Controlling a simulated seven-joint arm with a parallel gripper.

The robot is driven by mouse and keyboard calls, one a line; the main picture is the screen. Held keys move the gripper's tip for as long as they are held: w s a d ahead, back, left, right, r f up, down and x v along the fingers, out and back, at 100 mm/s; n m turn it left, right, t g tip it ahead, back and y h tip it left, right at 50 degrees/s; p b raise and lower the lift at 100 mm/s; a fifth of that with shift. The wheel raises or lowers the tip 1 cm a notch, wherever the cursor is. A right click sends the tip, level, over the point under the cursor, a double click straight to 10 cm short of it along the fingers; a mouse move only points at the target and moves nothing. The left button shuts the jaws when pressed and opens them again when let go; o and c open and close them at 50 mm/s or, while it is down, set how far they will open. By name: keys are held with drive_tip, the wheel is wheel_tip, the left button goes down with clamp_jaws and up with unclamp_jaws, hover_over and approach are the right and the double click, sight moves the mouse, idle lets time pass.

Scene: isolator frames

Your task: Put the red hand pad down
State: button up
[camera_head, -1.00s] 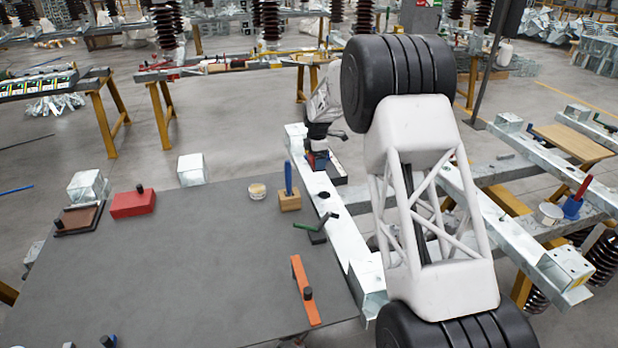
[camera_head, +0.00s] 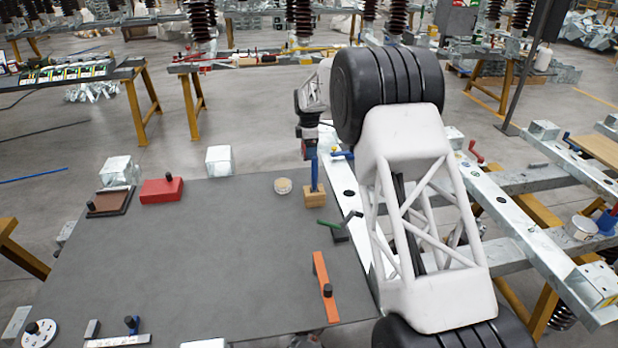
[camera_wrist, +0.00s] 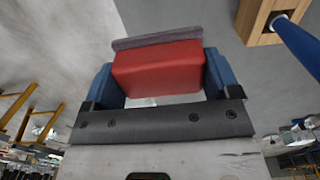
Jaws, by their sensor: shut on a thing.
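The red hand pad (camera_wrist: 158,70) is a red block with a dark grey layer along its far side. In the wrist view it sits between the two blue fingers of my gripper (camera_wrist: 160,78), which is shut on it. In the head view my gripper (camera_head: 309,146) is beyond the far edge of the grey tabletop (camera_head: 210,255) or just over it, behind the wooden block with a blue handle. The pad is small and partly hidden there. I cannot tell its height above the surface.
The wooden block (camera_head: 315,199) with its upright blue handle (camera_head: 314,172) stands close to my gripper. A round tin (camera_head: 283,186) is left of it. A red block with a black knob (camera_head: 160,191) and a brown plate (camera_head: 112,202) lie far left. The tabletop's middle is bare.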

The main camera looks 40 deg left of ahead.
hover_over(309, 176)
drive_tip(key=shift+f, duration=3.15)
drive_tip(key=shift+f, duration=1.85)
drive_tip(key=shift+f, duration=0.1)
drive_tip(key=o, duration=0.8)
wheel_tip(309, 176, up, 12)
drive_tip(key=shift+s+r, duration=0.1)
